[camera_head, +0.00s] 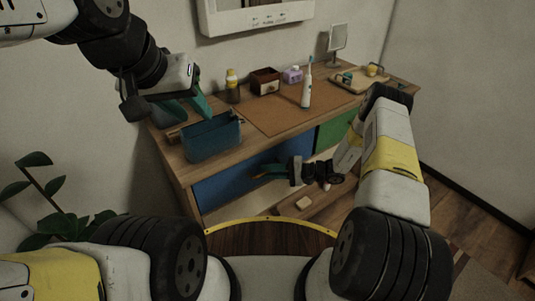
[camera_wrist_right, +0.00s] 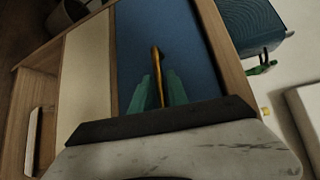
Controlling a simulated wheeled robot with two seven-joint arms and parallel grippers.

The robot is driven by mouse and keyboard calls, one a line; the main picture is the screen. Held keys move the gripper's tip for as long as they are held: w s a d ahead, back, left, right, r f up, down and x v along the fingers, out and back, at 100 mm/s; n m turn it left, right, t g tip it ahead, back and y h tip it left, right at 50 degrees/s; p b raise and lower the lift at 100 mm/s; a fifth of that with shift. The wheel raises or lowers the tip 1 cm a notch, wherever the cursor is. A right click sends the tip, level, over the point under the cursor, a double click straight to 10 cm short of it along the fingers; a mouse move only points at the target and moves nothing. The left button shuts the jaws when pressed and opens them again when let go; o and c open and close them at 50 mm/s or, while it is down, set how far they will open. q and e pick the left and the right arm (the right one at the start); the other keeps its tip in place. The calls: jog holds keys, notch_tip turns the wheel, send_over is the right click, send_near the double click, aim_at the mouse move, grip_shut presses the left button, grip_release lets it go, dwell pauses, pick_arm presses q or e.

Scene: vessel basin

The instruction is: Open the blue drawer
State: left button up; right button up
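The blue drawer (camera_head: 232,184) is the front panel at the left of the wooden cabinet and looks closed. It also fills the middle of the right wrist view (camera_wrist_right: 190,45), where its thin golden handle (camera_wrist_right: 156,65) stands between the teal fingers. My right gripper (camera_wrist_right: 160,90) is at the drawer front, its fingers close against both sides of the handle, and appears shut on it. In the head view the right gripper (camera_head: 264,174) partly covers the drawer and hides the handle. My left gripper (camera_head: 190,112) is open and empty above the cabinet's left end.
A teal box (camera_head: 211,139) stands on the cabinet top (camera_head: 285,112) above the drawer, close below my left gripper. A toothbrush (camera_head: 307,88), yellow-capped bottle (camera_head: 232,86) and mirror (camera_head: 337,38) stand farther back. A green panel (camera_head: 334,132) is to the right. A plant (camera_head: 65,215) is at left.

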jog(key=shift+a, duration=0.3)
grip_shut()
dwell(1.3)
